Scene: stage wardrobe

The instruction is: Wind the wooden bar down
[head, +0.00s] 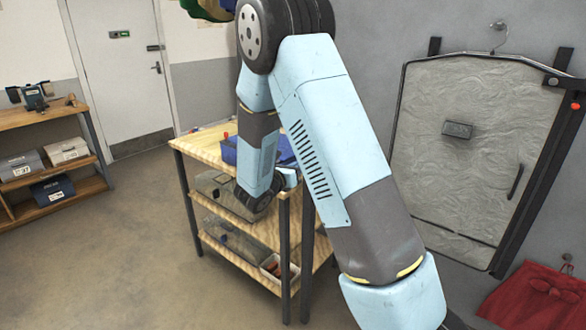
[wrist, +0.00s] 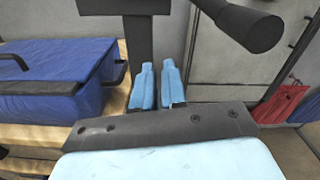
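No wooden bar can be made out in either view. In the wrist view a dark crank-like handle (wrist: 245,22) with a thick round grip enters from the top right, close to the camera. A dark upright post (wrist: 150,45) stands behind my fingertips. My gripper (wrist: 157,66) shows as two blue fingers side by side with a narrow gap and nothing seen between them. The handle is above and to the right of the fingers, apart from them.
A blue case (wrist: 45,75) lies left of my fingers on a wooden workbench (head: 205,150). A silvery panel (head: 465,150) hangs on the right wall, with a red cloth (head: 535,295) below it. Open floor (head: 110,255) lies left of the bench.

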